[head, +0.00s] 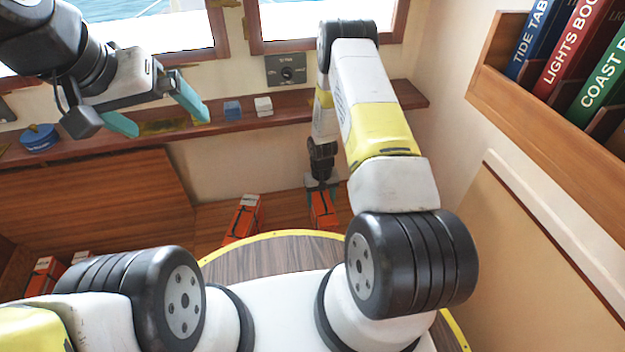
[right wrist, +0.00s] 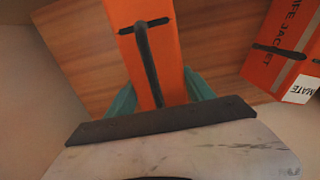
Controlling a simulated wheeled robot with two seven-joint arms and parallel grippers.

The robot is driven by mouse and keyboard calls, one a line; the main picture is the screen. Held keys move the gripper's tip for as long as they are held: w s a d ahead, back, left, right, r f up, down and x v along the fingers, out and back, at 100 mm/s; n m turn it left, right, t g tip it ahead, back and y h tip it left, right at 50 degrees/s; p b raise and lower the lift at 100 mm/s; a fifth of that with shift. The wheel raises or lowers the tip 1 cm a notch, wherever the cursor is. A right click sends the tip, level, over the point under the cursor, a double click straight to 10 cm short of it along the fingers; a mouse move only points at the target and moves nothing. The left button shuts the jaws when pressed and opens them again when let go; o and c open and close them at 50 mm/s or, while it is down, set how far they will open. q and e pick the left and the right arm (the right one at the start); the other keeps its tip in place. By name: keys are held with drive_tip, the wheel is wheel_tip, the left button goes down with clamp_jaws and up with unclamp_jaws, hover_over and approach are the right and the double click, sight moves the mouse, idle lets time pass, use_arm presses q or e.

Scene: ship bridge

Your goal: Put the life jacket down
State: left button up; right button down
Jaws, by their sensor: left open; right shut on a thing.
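An orange life jacket (head: 322,212) with a black strap is in my right gripper (head: 321,186), low at the back near the right wall. In the right wrist view the same jacket (right wrist: 147,50) sits between the teal fingers, with wood behind it. I cannot tell whether it touches the wooden surface (head: 285,212). A second orange life jacket (head: 243,220) lies to its left; in the right wrist view it (right wrist: 291,36) shows printed lettering and a white label. My left gripper (head: 157,112) is open and empty, up at the left before the window.
A wooden ledge (head: 215,127) under the windows holds a blue block (head: 232,108), a white block (head: 263,106) and a round blue item (head: 39,138). More orange packs (head: 45,274) lie at lower left. A bookshelf (head: 560,105) juts out at right.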

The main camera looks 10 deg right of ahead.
drive_tip(key=shift+f, duration=1.85)
drive_tip(key=shift+c, duration=1.9)
unclamp_jaws()
